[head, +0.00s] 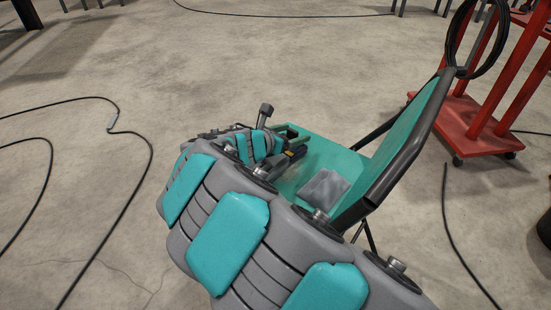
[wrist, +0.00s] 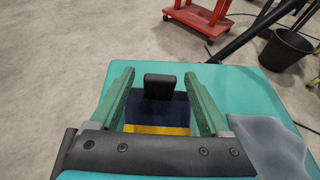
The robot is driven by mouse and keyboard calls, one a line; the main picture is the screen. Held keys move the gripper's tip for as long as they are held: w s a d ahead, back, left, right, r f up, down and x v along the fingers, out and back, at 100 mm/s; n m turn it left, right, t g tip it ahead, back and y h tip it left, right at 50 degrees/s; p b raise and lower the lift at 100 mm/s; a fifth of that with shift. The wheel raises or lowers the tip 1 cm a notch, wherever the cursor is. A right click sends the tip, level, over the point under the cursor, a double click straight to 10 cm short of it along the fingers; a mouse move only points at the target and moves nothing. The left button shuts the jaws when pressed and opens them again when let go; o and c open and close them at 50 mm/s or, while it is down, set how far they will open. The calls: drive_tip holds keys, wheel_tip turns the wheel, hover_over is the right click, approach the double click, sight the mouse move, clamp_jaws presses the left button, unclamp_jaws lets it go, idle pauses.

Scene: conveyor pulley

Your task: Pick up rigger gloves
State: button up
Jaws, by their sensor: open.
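My gripper (head: 291,138) is open, low over the teal seat (head: 332,152) of a chair. In the wrist view its two green fingers (wrist: 159,77) stand apart. Between them is a dark navy item with a yellow band and a black end (wrist: 165,110), partly hidden by the gripper's black crossbar. Whether the fingers touch it cannot be told. A crumpled grey cloth-like thing (head: 325,188) lies on the seat to the right of my gripper; it also shows in the wrist view (wrist: 268,143). Which of these is the rigger gloves is not certain, though the navy and yellow item looks likelier.
The chair's tilted backrest (head: 412,125) rises close on the right. A red wheeled cart (head: 465,125) with a black coil stands beyond it. A black bucket (wrist: 284,50) is on the floor past the seat. Black cables (head: 150,160) cross the otherwise open concrete floor on the left.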

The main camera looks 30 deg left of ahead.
clamp_jaws()
idle(0.7)
